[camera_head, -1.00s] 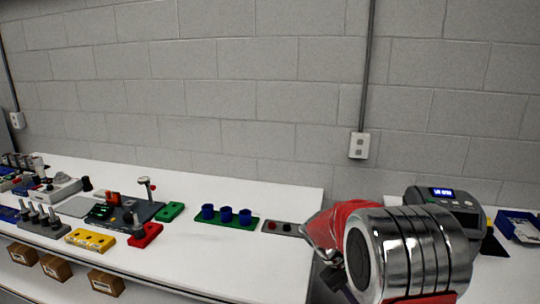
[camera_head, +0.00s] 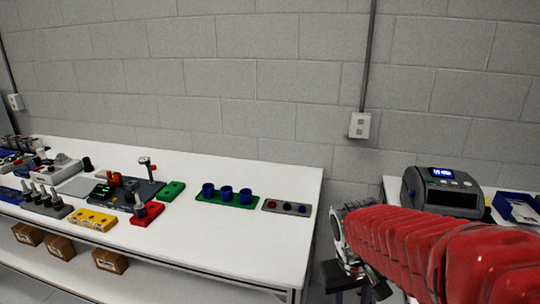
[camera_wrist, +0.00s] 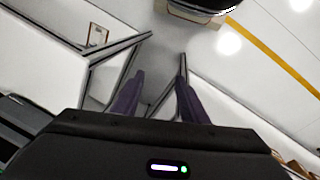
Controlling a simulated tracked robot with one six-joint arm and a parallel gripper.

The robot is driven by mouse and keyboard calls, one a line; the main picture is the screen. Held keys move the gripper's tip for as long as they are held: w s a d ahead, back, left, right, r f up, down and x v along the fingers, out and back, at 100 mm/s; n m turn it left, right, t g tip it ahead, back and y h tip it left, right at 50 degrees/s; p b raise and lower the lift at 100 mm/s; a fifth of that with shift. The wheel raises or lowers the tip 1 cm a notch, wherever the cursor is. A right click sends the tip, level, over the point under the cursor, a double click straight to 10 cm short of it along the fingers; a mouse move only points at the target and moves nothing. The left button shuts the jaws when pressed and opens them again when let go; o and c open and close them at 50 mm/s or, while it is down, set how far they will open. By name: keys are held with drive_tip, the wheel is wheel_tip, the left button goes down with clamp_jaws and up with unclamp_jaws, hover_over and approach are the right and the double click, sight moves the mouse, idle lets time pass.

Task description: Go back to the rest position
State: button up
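My gripper shows in the wrist view (camera_wrist: 161,66) with its two purple fingers apart and nothing between them. Beyond them are the floor and table frames. In the head view my red-sleeved arm reaches from the lower right toward the gap between the two tables. The gripper there is mostly hidden at the bottom, low beside the right end of the white table (camera_head: 240,240), apart from the parts on it.
On the white table stand a green block with blue cups (camera_head: 227,199), a grey button block (camera_head: 286,208), a red block (camera_head: 147,213) and a yellow block (camera_head: 94,219). A dark device with a lit display (camera_head: 441,190) stands at right. Cardboard boxes (camera_head: 110,261) sit below.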

drive_tip(key=s+a+r+m+t+y, duration=0.1)
drive_tip(key=s+r+t, duration=0.3)
drive_tip(key=s+r, duration=0.4)
drive_tip(key=shift+s+a+t+y, duration=0.35)
drive_tip(key=shift+s+a, duration=0.3)
drive_tip(key=shift+s, duration=0.55)
drive_tip(key=shift+c, duration=1)
